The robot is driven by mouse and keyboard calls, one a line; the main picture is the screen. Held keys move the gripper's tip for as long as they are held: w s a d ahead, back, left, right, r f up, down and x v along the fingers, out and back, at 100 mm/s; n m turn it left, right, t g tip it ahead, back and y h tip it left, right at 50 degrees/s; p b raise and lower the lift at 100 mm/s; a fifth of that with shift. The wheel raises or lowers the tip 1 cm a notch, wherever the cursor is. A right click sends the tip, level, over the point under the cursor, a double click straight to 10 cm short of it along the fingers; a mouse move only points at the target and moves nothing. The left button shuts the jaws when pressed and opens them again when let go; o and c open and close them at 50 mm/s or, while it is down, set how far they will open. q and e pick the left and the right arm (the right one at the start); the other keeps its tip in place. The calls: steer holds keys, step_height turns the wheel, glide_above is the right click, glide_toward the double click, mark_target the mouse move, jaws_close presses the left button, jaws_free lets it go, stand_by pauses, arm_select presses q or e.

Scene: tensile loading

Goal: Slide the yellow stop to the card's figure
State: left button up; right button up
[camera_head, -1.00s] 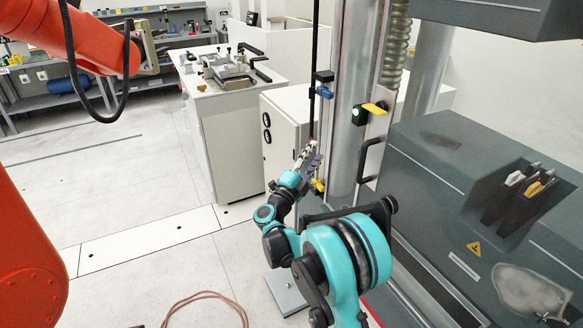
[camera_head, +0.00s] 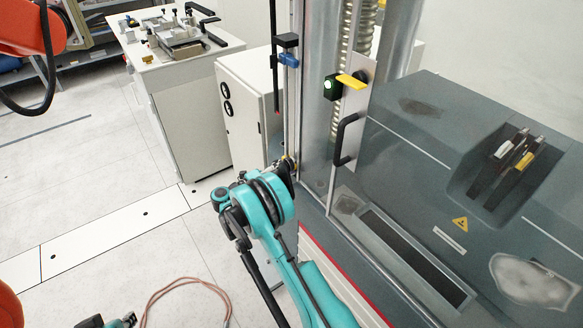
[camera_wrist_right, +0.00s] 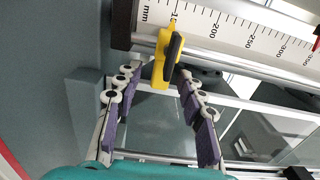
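The yellow stop (camera_wrist_right: 161,64), with a dark lever or knob on it, sits on the rail below a white millimetre scale (camera_wrist_right: 245,32) in the right wrist view. It is left of the 200 mark and partly covers a label beginning with 1. My right gripper (camera_wrist_right: 157,84) is open, with its purple-padded fingers on either side of the stop; I see no clear grip on it. In the head view my teal right arm hides most of that gripper and the stop. The card does not show. The fingers of my left gripper are out of view.
The grey machine (camera_head: 420,150) with a black handle (camera_head: 346,138) and a yellow lever (camera_head: 351,81) stands close at the right. A blue clamp (camera_head: 289,60) is on the upright beside it. A white cabinet (camera_head: 240,125) stands behind. A cable (camera_head: 185,283) lies on the floor.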

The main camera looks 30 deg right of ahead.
steer(key=shift+d, duration=1.15)
jaws_close()
steer(key=shift+r, duration=1.2)
steer(key=shift+w, duration=0.1)
steer(key=shift+f, duration=0.1)
jaws_free()
steer(key=shift+a, duration=0.1)
